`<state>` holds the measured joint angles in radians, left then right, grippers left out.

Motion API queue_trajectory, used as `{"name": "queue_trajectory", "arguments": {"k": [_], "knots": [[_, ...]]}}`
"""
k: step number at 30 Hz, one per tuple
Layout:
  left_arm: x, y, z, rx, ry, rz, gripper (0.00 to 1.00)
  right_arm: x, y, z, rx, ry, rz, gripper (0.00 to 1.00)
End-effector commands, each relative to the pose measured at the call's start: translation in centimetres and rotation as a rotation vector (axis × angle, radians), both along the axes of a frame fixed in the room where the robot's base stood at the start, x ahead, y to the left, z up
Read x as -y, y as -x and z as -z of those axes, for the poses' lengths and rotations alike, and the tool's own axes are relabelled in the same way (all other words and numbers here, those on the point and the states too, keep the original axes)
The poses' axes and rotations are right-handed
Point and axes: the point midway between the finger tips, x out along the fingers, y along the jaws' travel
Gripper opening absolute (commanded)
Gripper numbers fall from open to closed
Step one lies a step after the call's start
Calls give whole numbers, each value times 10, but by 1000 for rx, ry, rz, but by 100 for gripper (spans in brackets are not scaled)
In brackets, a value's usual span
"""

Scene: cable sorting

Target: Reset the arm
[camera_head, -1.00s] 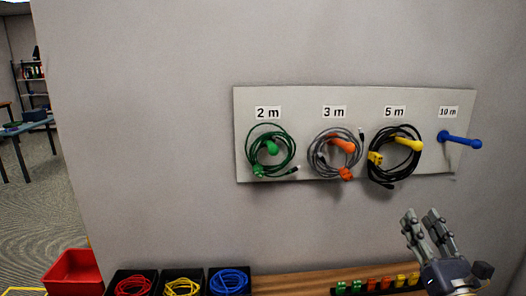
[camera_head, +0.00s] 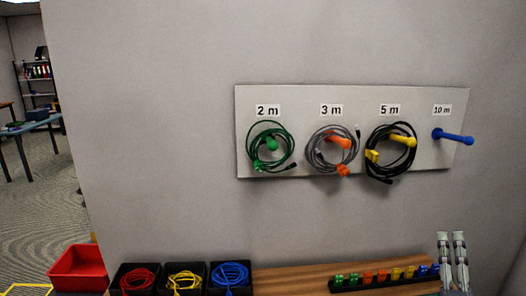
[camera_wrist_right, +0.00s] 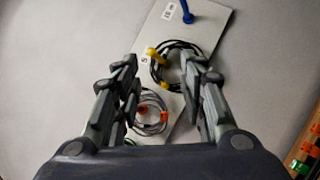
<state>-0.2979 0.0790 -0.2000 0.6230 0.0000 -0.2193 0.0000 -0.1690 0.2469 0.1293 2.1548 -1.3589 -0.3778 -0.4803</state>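My right gripper (camera_head: 452,252) is at the lower right of the head view, pointing up, below the wall panel. In the right wrist view my right gripper (camera_wrist_right: 160,82) has its fingers wide apart with nothing between them; the panel and cables lie beyond, apart from it. The grey wall panel (camera_head: 420,155) carries a green cable (camera_head: 270,133) on the 2 m peg, a grey cable (camera_head: 315,150) on the 3 m peg and a black cable (camera_head: 385,170) on the 5 m peg. The blue 10 m peg (camera_head: 455,138) is bare. My left gripper is not in view.
A wooden shelf (camera_head: 290,280) runs along the bottom, with a dark rack (camera_head: 350,285) of coloured clips. Black bins hold a red cable (camera_head: 137,280), a yellow cable (camera_head: 184,281) and a blue cable (camera_head: 231,276). An empty red bin (camera_head: 78,265) stands at the left.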

Motion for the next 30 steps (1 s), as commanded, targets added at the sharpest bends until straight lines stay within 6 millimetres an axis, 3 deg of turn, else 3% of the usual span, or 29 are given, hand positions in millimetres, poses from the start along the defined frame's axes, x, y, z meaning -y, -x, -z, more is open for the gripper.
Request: {"name": "queue_trajectory", "arguments": {"k": [4, 8, 12, 15, 21, 26, 30], "knots": [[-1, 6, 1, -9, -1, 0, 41, 13, 27, 63, -34, -476, 24, 38], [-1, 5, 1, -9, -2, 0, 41, 5, 56, 137, -122, -895, 88, 38], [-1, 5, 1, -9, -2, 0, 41, -33, 101, 219, -279, -1308, 200, 38], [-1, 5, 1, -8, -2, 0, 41, -69, 137, 261, -405, -1530, 289, 38], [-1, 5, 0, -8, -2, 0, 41, -134, 201, 304, -632, -1806, 444, 38], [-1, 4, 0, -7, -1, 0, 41, -179, 250, 317, -809, -1947, 557, 38], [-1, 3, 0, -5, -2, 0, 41, -180, 242, 354, -821, -1945, 579, 38]]}}
